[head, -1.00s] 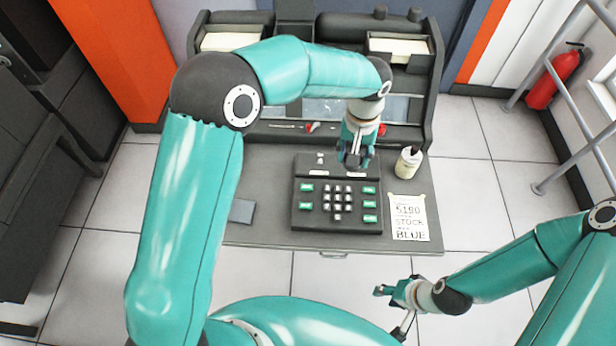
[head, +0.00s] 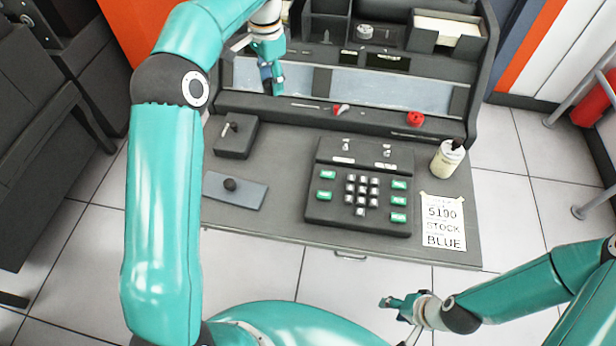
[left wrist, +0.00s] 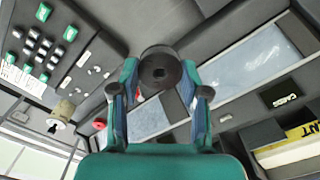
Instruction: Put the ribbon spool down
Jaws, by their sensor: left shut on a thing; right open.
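The ribbon spool (left wrist: 160,72) is a dark round disc with a hole in its middle, seen in the left wrist view. My left gripper (left wrist: 158,90) is shut on it, with a finger at each side. In the head view my left gripper (head: 272,84) hangs in front of the back unit's left part, above the desk; the spool is hard to make out there. My right gripper (head: 396,303) is open and empty, in front of the desk at the lower right.
A keypad machine (head: 360,185) sits mid-desk, with a bottle (head: 447,160) and a paper note (head: 443,222) to its right. A black box (head: 236,137) and a grey plate with a knob (head: 236,190) lie left. A red knob (head: 415,118) is on the back unit (head: 385,120).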

